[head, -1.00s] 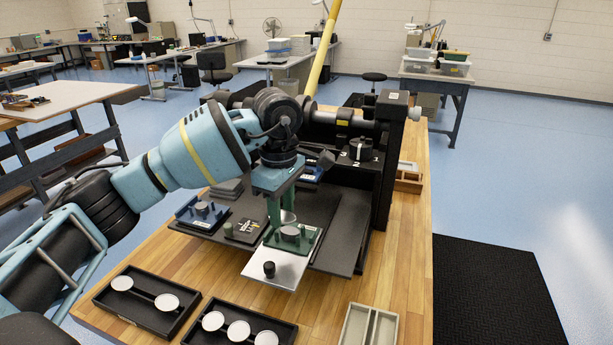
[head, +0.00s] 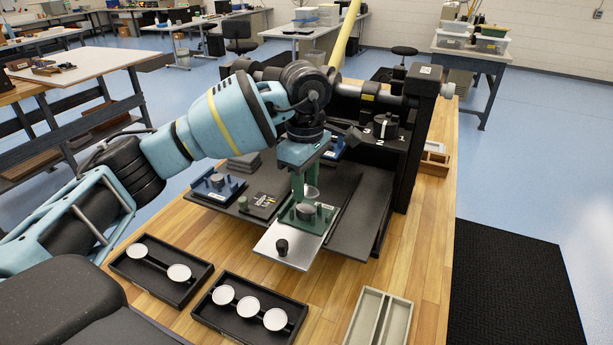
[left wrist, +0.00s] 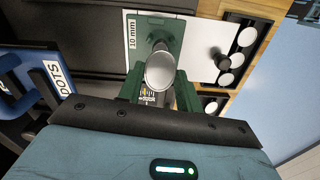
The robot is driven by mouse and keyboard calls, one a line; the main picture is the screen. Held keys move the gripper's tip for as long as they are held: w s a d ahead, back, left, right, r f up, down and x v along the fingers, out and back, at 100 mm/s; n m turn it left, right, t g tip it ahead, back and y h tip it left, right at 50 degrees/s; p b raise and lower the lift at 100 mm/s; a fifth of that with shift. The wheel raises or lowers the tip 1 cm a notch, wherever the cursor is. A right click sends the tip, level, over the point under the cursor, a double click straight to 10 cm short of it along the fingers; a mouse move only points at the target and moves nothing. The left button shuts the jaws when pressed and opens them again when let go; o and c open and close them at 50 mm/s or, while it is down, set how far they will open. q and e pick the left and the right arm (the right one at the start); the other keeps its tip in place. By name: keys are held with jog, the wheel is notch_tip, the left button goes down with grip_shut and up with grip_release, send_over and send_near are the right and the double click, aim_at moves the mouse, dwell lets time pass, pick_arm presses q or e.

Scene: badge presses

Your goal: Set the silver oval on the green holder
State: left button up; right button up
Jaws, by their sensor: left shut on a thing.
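The silver oval (head: 312,192) is a thin, shiny disc between the green fingers of my left gripper (head: 306,188). The gripper is shut on it and points down. In the left wrist view the oval (left wrist: 160,71) is tilted to the camera and partly covers the holder behind it. The green holder (head: 325,212) has a round grey post (head: 305,211) and sits on a silver plate. The oval appears just above the post, with a small gap in the head view. The holder (left wrist: 172,28) also shows in the left wrist view, near a "10 mm" label. My right gripper is out of view.
A blue holder (head: 231,188) and a black block (head: 262,204) stand left of the green holder. Black trays (head: 205,287) with white discs lie in front. The black press frame (head: 421,130) rises behind right.

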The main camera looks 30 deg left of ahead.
aim_at(306, 190)
pick_arm(q)
jog(key=shift+f+b, duration=0.45)
jog(key=shift+f, duration=1.55)
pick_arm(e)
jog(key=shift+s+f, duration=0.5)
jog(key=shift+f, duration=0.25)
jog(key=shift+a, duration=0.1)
pick_arm(q)
jog(key=o, duration=1)
notch_tip(306, 190, up, 7)
jog(key=shift+r, duration=0.4)
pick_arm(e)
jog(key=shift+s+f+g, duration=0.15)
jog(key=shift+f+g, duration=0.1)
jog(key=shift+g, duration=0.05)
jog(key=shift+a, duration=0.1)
